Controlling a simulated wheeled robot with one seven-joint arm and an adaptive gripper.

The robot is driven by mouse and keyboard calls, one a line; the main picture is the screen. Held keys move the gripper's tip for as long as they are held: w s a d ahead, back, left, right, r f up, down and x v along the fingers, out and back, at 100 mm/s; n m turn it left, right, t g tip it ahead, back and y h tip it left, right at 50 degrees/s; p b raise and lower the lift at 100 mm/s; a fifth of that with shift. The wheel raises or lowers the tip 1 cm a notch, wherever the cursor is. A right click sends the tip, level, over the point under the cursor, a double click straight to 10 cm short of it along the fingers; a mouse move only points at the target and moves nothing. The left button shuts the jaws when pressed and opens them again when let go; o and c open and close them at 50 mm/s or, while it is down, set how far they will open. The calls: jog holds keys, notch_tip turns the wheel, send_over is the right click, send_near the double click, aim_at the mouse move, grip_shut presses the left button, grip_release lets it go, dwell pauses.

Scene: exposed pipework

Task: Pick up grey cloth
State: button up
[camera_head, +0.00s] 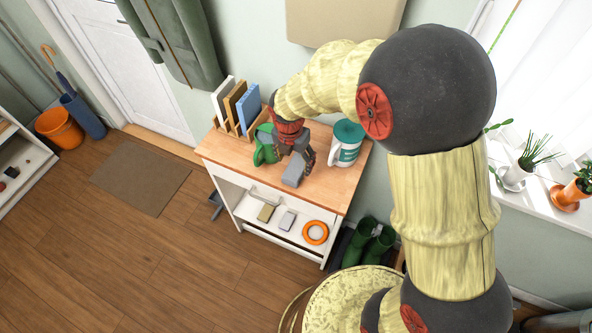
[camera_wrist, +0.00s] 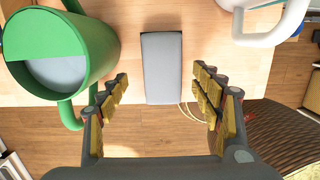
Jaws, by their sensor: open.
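A grey rectangular piece (camera_wrist: 161,66), which looks like the folded grey cloth, lies on the wooden top of a small cabinet. In the wrist view it sits upright in the picture, between and beyond my two fingertips, not visibly touching either. In the head view the grey piece (camera_head: 294,174) shows near the cabinet's front edge, just below my gripper (camera_head: 297,155). My gripper is open and points down over the cabinet top; its fingers (camera_wrist: 161,84) stand apart on both sides, with nothing held between them.
A white mug (camera_wrist: 270,18) is at the upper right. A rack with boards (camera_head: 237,104) stands behind.

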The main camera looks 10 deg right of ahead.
aim_at(296, 167)
jog(key=f, duration=0.1)
jog(key=f+b, duration=0.1)
jog(key=f, duration=0.2)
jog(key=shift+w+d+f, duration=0.2)
jog(key=shift+d+f, duration=0.1)
jog(key=shift+r, duration=0.1)
jog(key=shift+c, duration=0.8)
jog(key=c, duration=1.1)
jog(key=shift+c, duration=0.5)
jog(key=shift+r, duration=0.1)
